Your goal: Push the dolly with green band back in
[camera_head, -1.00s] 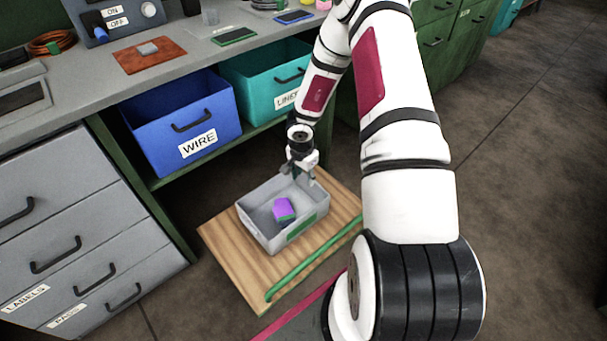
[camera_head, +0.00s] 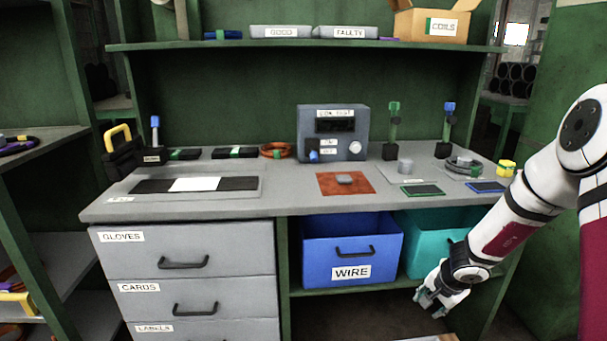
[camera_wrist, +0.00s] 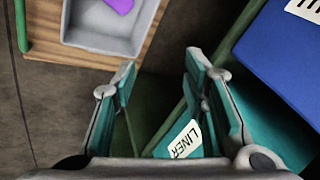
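The dolly (camera_wrist: 45,32) is a wooden board with a green band (camera_wrist: 22,25) along one edge, at the upper left of the wrist view. A grey tray (camera_wrist: 105,45) stands on it with a purple block (camera_wrist: 120,4) inside. In the head view only a sliver of what looks like the dolly shows at the bottom edge; the rest is out of frame. My gripper (camera_head: 432,304) hangs in front of the teal bin. In the wrist view my gripper (camera_wrist: 160,66) has its fingers apart with nothing between them, clear of the tray.
A blue WIRE bin (camera_head: 325,263) and a teal LINER bin (camera_head: 412,257) stand on the shelf under the workbench (camera_head: 290,194). Grey drawers (camera_head: 230,262) are at the left, all shut. Dark floor (camera_wrist: 45,120) is bare beside the dolly.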

